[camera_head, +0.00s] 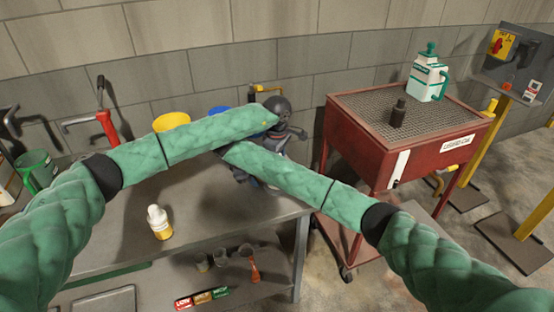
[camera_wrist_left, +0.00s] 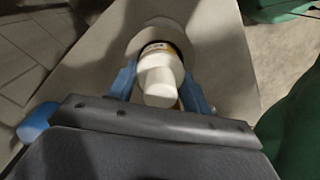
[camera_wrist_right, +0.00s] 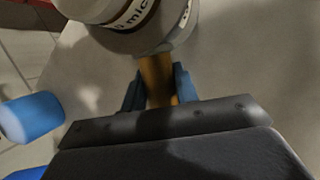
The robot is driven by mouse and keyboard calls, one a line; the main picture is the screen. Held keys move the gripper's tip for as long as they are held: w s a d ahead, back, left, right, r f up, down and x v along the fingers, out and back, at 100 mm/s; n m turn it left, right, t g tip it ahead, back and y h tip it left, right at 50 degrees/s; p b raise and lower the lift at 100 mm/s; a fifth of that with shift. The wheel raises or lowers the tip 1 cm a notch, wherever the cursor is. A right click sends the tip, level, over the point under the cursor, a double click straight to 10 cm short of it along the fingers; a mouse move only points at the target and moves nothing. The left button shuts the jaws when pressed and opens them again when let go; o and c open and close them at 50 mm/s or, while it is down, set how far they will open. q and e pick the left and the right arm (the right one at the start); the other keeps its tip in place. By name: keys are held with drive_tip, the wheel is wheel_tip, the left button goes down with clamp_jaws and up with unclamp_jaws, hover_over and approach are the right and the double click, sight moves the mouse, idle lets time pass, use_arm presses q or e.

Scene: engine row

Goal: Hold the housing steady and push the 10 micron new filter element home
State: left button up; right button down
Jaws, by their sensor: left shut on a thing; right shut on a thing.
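My left gripper (camera_wrist_left: 160,88) is shut on a white knob-like end (camera_wrist_left: 160,80), apparently of the filter element. Behind it are a dark gap with a yellow-edged label and a pale round rim. My right gripper (camera_wrist_right: 158,82) is shut on a yellow-brown cylindrical part (camera_wrist_right: 157,76), apparently on the housing. Above it a pale round body (camera_wrist_right: 105,12) carries a label partly reading "mic" and a brown band. How deep the element sits cannot be told. In the head view my arms cross over the bench and hide most of the grippers, housing and element.
A yellow bucket (camera_head: 171,122) stands behind my left arm. A red cart (camera_head: 400,130) with a white-green jug (camera_head: 427,78) stands right. Small containers sit on the lower shelf.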

use_arm(q)
drive_tip(key=shift+f, duration=0.6)
drive_tip(key=o, duration=1.2)
drive_tip(key=shift+c, duration=0.2)
wheel_tip(320, 180, up, 12)
drive_tip(key=shift+f, duration=0.1)
use_arm(e)
drive_tip(key=c, duration=1)
unclamp_jaws()
drive_tip(key=shift+r, duration=0.1)
